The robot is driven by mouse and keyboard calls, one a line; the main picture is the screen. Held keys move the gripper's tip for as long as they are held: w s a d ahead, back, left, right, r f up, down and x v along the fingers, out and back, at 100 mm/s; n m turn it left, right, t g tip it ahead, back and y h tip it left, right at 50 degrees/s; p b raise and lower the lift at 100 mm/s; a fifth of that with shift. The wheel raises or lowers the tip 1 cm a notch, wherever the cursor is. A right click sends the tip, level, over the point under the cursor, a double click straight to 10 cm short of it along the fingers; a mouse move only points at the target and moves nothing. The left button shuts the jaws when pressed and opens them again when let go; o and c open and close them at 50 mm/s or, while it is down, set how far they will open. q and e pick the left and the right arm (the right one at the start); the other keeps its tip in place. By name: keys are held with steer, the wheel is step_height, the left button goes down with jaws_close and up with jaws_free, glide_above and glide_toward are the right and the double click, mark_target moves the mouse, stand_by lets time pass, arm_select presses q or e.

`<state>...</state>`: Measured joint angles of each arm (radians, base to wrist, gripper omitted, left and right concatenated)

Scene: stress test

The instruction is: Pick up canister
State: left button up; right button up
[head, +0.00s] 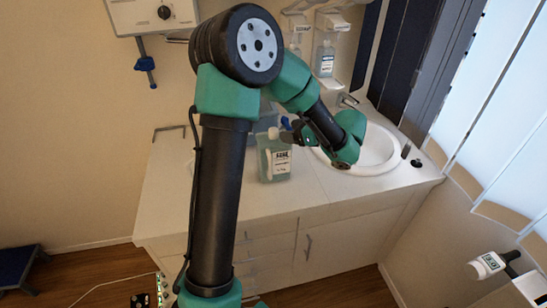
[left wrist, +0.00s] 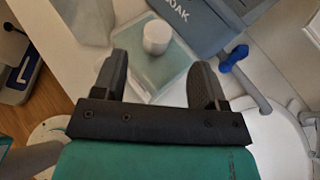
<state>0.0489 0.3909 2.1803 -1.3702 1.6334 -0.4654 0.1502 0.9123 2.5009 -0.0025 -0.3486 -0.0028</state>
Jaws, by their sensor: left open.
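The canister (head: 277,165) is a pale blue-green, see-through bottle with a white label and a white cap. It stands upright on the white counter, left of the sink. My left gripper (head: 292,136) is beside its upper right part in the head view, and its fingers are partly hidden there. In the left wrist view, my left gripper (left wrist: 165,85) is open, with the clear body and the round white cap (left wrist: 156,37) showing between and beyond its fingers. I cannot tell whether a finger touches the canister. My right gripper is not in view.
A sink (head: 375,150) lies to the right, and a blue lever (left wrist: 235,58) is close beyond the right finger in the left wrist view. Wall dispensers (head: 325,58) hang behind. The counter (head: 180,200) is clear at the left front.

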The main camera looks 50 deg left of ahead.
mark_target(276, 130)
arm_select(q)
steer(key=shift+a, duration=0.1)
steer(key=x, duration=0.4)
steer(key=shift+s+r, duration=0.25)
steer(key=shift+s+a+f, duration=0.1)
steer(key=shift+a+f, duration=0.15)
steer(key=shift+a, duration=0.25)
steer(key=shift+c, duration=0.2)
jaws_close()
steer(key=shift+r, duration=0.1)
